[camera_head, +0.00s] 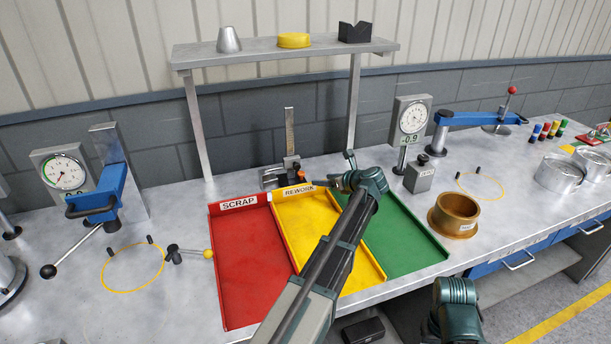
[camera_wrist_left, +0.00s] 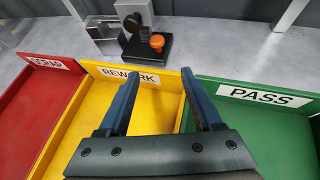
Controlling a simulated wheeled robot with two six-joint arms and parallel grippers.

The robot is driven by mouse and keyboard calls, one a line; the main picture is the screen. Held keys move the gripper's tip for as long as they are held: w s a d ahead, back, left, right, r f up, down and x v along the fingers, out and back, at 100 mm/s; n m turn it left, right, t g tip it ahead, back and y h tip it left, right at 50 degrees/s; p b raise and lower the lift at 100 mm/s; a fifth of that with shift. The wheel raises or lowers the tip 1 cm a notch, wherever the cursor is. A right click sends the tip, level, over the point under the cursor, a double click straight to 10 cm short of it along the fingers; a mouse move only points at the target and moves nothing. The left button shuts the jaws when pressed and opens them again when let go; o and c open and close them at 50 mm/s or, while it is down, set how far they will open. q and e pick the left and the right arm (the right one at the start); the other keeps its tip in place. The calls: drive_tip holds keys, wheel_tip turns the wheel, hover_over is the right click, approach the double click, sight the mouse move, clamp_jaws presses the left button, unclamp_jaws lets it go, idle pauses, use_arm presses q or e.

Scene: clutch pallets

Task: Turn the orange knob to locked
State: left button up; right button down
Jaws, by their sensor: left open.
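The orange knob (camera_wrist_left: 157,42) sits on a small black base (camera_wrist_left: 150,54) behind the REWORK tray in the left wrist view. In the head view the knob (camera_head: 300,173) is a small orange spot at the back of the table. My left gripper (camera_wrist_left: 158,75) is open and empty. In the wrist view its two fingers point toward the knob, one to each side of its line, with the knob beyond the fingertips. In the head view the left gripper (camera_head: 330,181) is over the back of the REWORK tray, right of the knob. My right gripper is not seen.
Red SCRAP (camera_head: 246,260), yellow REWORK (camera_head: 292,222) and green PASS (camera_wrist_left: 265,130) trays lie side by side. A metal fixture (camera_head: 290,140) stands at the knob. A shelf (camera_head: 285,52) spans above. A bronze ring (camera_head: 455,214) stands right of the trays.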

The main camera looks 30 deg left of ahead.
sight(303, 173)
use_arm(q)
drive_tip(key=shift+w+d+r+n+g+y, duration=0.35)
drive_tip(key=shift+w+d+n, duration=0.1)
drive_tip(key=shift+d+n, duration=0.1)
drive_tip(key=shift+w+d+r+n+g+y, duration=0.25)
drive_tip(key=shift+w+d+r+n+g, duration=0.1)
drive_tip(key=shift+w+d+n, duration=0.15)
drive_tip(key=shift+s+d+r+n+y, duration=0.2)
drive_tip(key=shift+d+r+n+y, duration=0.05)
drive_tip(key=shift+d+y, duration=0.1)
drive_tip(key=b+x, duration=0.2)
drive_tip(key=x, duration=0.4)
drive_tip(key=b+x, duration=0.3)
drive_tip(key=x, duration=0.4)
drive_tip(key=shift+s+f, duration=0.1)
drive_tip(key=shift+f, duration=0.15)
drive_tip(key=shift+a+f, duration=0.1)
drive_tip(key=shift+a, duration=0.25)
clamp_jaws()
